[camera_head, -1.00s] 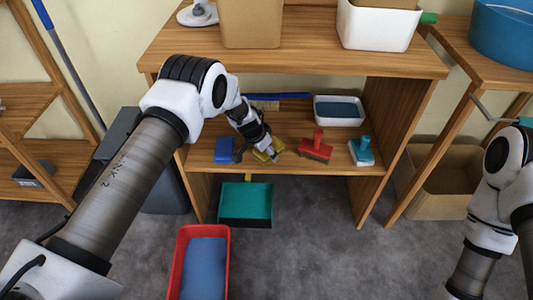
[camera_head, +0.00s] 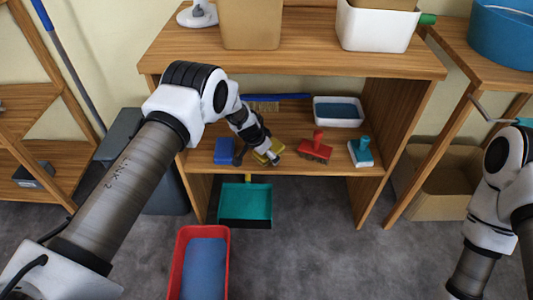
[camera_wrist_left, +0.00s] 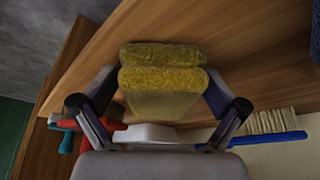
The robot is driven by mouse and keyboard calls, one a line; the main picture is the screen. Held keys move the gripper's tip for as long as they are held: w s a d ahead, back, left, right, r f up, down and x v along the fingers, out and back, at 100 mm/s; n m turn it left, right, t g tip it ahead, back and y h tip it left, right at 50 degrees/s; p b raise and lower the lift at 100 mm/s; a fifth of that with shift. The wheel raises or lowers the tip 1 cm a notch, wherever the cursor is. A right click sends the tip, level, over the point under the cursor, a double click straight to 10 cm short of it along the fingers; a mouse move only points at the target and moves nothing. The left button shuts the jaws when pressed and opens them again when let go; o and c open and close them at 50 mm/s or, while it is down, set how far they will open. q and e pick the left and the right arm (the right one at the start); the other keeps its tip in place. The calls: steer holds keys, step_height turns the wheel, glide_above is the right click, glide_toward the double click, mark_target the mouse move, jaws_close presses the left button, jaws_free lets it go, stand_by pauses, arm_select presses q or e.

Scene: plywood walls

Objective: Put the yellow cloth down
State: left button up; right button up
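The yellow cloth (camera_head: 276,146) is at the middle shelf board, near its front edge, between the blue cloth-like block and the red brush. It is partly hidden by my left gripper (camera_head: 264,158) in the head view. In the left wrist view the yellow cloth (camera_wrist_left: 163,80) shows as two thick layers over the wood. My left gripper's fingers (camera_wrist_left: 163,90) stand on either side of the nearer layer, with the tips against its sides. Whether the cloth bears on the board is hard to tell. My right arm shows at the right edge, its gripper out of view.
The upper board (camera_head: 300,50) overhangs my left gripper.

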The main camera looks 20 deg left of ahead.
arm_select(q)
steer(key=p+v, duration=0.2)
steer(key=v, duration=0.4)
steer(key=shift+s+a+r, duration=0.1)
steer(key=shift+r, duration=0.25)
steer(key=s+a+b, duration=0.5)
steer(key=s, duration=0.4)
steer(key=s+d+f+n+g+h, duration=0.1)
steer(key=s+d+f+n, duration=0.15)
steer(key=s+f, duration=0.4)
steer(key=s+d+f+n+g+h, duration=0.1)
steer(key=s+d+f, duration=0.25)
steer(key=s, duration=0.65)
steer(key=s+a+f+n+g+y, duration=0.1)
steer(key=s+a+y, duration=0.1)
steer(key=s, duration=0.7)
steer(key=s+a+f+n+g+y, duration=0.1)
steer(key=s+a+f+n+y, duration=0.1)
steer(key=s, duration=0.6)
step_height(320, 180, up, 28)
steer(key=p, duration=2.8)
steer(key=shift+r, duration=0.15)
steer(key=shift+d, duration=0.1)
